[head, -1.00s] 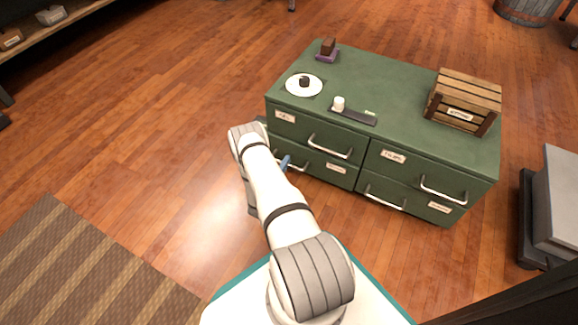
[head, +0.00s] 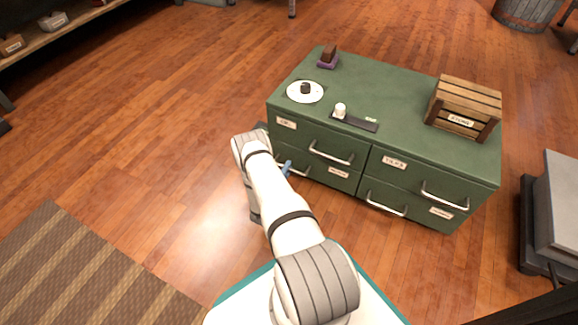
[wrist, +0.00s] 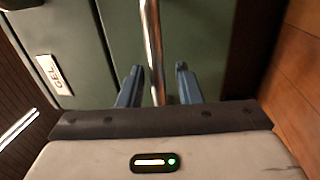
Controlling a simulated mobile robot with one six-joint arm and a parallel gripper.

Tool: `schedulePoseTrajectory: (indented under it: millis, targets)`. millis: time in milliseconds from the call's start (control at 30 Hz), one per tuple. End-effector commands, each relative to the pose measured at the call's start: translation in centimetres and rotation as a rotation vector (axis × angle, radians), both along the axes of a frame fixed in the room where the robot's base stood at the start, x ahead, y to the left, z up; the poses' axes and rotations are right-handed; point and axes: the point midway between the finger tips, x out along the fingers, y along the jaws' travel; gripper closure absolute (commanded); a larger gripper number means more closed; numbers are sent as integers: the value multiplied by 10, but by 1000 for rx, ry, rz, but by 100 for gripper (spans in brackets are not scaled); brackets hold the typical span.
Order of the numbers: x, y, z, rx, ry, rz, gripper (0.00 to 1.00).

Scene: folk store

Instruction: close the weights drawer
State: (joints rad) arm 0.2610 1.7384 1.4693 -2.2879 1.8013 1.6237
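The green cabinet (head: 400,90) has two drawers on each side, with small labels too blurred to tell which reads weights. The lower left drawer (head: 328,174) looks shut or nearly so; my arm hides its left part. My gripper's blue fingers show beside its handle in the head view (head: 286,169). In the wrist view my gripper (wrist: 160,84) is open, with one finger on each side of a metal handle bar (wrist: 153,45). I cannot tell whether they touch. The drawer above, with a white label (wrist: 54,74), is to the left there.
On the cabinet top stand a white round plate (head: 305,92) with a dark knob, a dark tray (head: 355,122) with a small white jar, a purple block (head: 328,61) and a wooden crate (head: 465,104). A grey box (head: 562,210) stands at the right.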

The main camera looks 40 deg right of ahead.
Motion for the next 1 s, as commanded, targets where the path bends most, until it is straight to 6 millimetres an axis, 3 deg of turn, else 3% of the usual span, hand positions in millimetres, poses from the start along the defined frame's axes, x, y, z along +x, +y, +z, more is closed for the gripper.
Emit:
schedulePoseTrajectory:
  millis: [200,400,1000]
  targets:
    - [-16,35,-5,1,2,4,68]
    - [-25,55,-10,1,1,2,68]
    - [-26,58,-11,0,0,-2,68]
